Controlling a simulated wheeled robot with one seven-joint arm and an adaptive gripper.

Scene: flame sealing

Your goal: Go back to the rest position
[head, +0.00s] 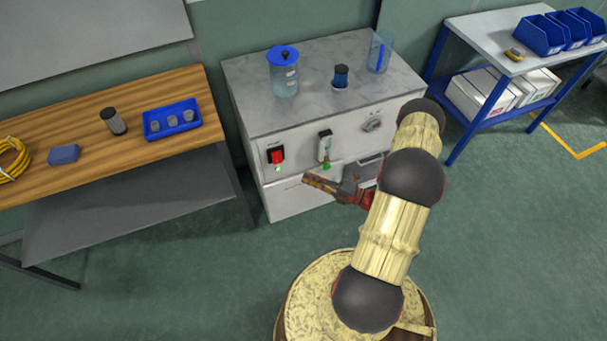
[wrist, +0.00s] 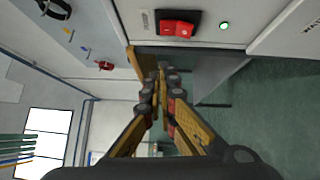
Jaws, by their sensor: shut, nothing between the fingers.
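My gripper (head: 308,179) is shut and empty in front of the cabinet's front panel in the head view. In the wrist view its fingers (wrist: 154,72) meet with nothing between them. The grey cabinet (head: 240,100) has a marble-like top. On its front are a lit red switch (head: 276,156) with a green light, a flow gauge (head: 325,146) and a knob (head: 372,123). The red switch also shows in the wrist view (wrist: 180,26). My gripper is apart from the switch in the head view. My arm partly hides the cabinet's right side.
A blue-lidded jar (head: 284,80), a small dark-blue-topped jar (head: 340,78) and a clear beaker (head: 384,54) stand on the cabinet. A wooden bench (head: 90,150) at left holds a blue tray (head: 172,120). A blue-framed table (head: 490,40) stands at right. Green floor is open in front.

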